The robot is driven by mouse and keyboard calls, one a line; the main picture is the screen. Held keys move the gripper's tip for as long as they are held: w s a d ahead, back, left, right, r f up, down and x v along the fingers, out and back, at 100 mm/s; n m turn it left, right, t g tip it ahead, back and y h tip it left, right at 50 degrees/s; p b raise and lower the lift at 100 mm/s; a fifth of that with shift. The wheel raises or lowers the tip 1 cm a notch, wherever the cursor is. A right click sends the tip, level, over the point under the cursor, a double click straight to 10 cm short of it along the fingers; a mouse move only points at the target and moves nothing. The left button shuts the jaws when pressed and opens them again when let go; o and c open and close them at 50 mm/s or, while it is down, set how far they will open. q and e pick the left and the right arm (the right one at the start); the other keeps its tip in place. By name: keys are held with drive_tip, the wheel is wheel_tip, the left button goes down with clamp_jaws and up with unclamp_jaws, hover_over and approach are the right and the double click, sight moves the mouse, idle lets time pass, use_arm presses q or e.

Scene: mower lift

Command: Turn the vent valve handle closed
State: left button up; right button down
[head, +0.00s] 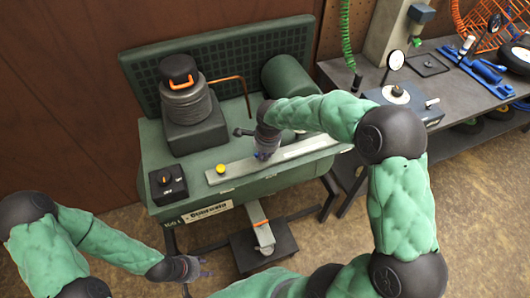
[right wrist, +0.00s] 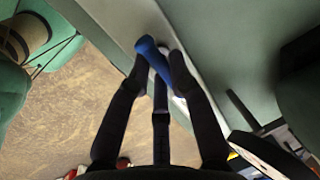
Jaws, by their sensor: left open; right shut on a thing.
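The vent valve handle is a blue lever (right wrist: 148,50) in the right wrist view, standing beside a pale grey surface. My right gripper (right wrist: 160,68) has its dark fingers closed around it. In the head view my right gripper (head: 265,150) is at the pale strip along the front of the green machine (head: 215,165), and it mostly hides the handle there. My left gripper (head: 192,268) is open and empty, low in front of the machine and away from the handle.
A black switch box (head: 168,184) stands at the front left corner. A pedal (head: 263,236) is below. A dark workbench (head: 455,95) with tools stands at right.

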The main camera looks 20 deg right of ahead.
drive_tip(key=shift+s+f, duration=0.1)
drive_tip(key=c, duration=1.1)
unclamp_jaws()
drive_tip(key=shift+r, duration=0.2)
drive_tip(key=shift+r, duration=0.3)
drive_tip(key=r, duration=0.3)
drive_tip(key=s+r, duration=0.1)
drive_tip(key=r, duration=0.3)
drive_tip(key=s+r, duration=0.1)
drive_tip(key=r, duration=0.3)
drive_tip(key=shift+s+a, duration=0.1)
drive_tip(key=shift+s, duration=0.05)
drive_tip(key=shift+f, duration=0.1)
